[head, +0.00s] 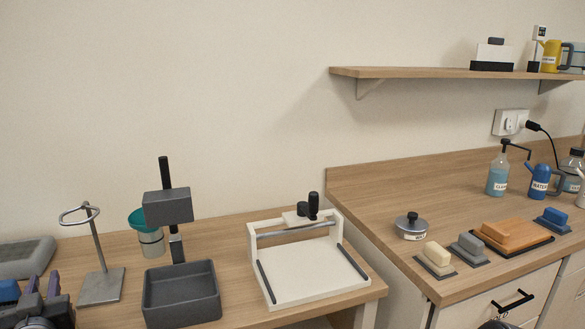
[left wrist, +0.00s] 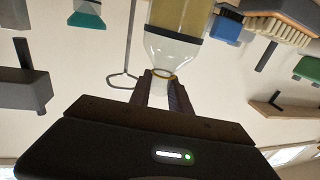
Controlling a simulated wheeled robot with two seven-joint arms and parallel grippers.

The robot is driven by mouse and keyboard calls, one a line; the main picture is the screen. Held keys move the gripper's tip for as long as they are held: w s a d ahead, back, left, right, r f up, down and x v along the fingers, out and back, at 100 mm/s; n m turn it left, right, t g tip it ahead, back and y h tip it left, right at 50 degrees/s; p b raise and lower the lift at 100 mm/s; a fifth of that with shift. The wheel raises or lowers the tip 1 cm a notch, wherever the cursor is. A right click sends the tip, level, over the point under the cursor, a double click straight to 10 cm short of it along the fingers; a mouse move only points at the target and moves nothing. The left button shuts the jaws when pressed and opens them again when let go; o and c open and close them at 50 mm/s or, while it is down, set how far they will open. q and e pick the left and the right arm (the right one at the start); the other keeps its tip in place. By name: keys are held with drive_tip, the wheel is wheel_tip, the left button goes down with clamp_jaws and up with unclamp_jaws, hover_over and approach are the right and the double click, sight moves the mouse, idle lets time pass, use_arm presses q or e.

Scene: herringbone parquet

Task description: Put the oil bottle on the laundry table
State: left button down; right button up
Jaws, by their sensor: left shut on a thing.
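My left gripper (head: 43,286) shows at the bottom left corner of the head view, beside the left wooden table (head: 240,262). In the left wrist view my left gripper (left wrist: 161,88) is shut on the neck of a clear bottle with yellowish contents, the oil bottle (left wrist: 180,25). The bottle's far end runs out of that view, and I cannot make it out in the head view. A second wooden counter (head: 385,192) stands on the right. No label shows which of the two is the laundry table.
The left table holds a ring stand (head: 100,285), a dark press-like stand (head: 182,290), a teal-topped cup (head: 150,238) and a white tray frame (head: 310,270). The right counter holds a lidded pot (head: 411,229), several blocks and bottles; its back left is clear. A shelf (head: 440,73) hangs above.

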use_arm(q)
drive_tip(key=shift+f+b, duration=0.25)
drive_tip(key=shift+b, duration=0.05)
idle(0.4)
drive_tip(key=c, duration=1.1)
unclamp_jaws()
drive_tip(key=shift+o, duration=0.2)
drive_tip(key=shift+o, duration=1.2)
